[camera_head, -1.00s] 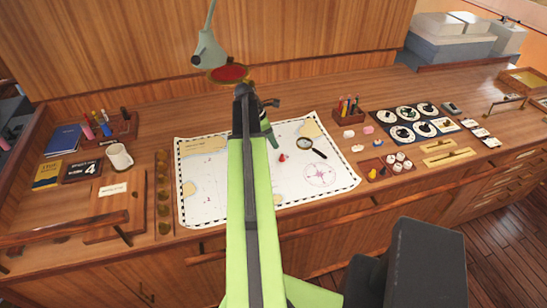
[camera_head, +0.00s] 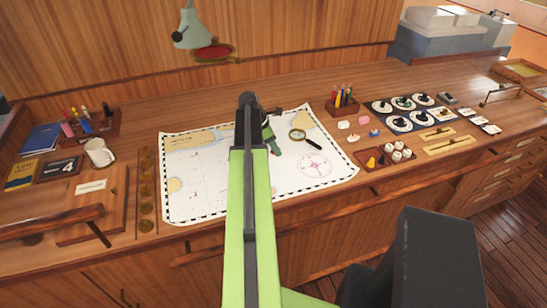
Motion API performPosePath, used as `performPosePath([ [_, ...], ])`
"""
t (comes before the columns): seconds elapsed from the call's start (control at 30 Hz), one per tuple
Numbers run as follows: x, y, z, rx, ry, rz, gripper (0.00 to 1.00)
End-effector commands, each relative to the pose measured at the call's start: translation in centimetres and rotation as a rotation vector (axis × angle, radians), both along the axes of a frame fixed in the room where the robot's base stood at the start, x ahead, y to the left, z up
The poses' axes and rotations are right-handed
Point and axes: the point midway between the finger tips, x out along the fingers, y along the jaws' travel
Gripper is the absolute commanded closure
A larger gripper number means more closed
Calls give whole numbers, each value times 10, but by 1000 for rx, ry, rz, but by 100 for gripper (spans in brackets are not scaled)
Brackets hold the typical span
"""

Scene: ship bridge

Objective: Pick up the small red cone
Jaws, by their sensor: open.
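The small red cone does not show in the head view now; it is probably hidden behind my gripper or arm, over the nautical chart (camera_head: 195,200). My gripper (camera_head: 274,142) is open, above the upper middle of the chart, left of the magnifying glass (camera_head: 298,134). Its jaws are small and partly hidden by my arm. I cannot tell whether the cone is between them or how high they are above the chart.
A small tray (camera_head: 384,166) with a yellow cone (camera_head: 371,162) and several white pieces lies right of the chart. A pen holder (camera_head: 342,106) stands behind. A mug (camera_head: 99,152) and books (camera_head: 22,174) are at left.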

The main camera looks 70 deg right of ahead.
Motion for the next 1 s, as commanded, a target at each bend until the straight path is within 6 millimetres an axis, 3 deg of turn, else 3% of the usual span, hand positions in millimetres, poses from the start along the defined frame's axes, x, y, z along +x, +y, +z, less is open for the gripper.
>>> performPosePath([
  [0.2, 0, 0, 0, 0, 0, 1, 54],
  [0.57, 0, 0, 0, 0, 0, 1, 100],
  [1.0, 1, 0, 8, 0, 0, 1, 100],
])
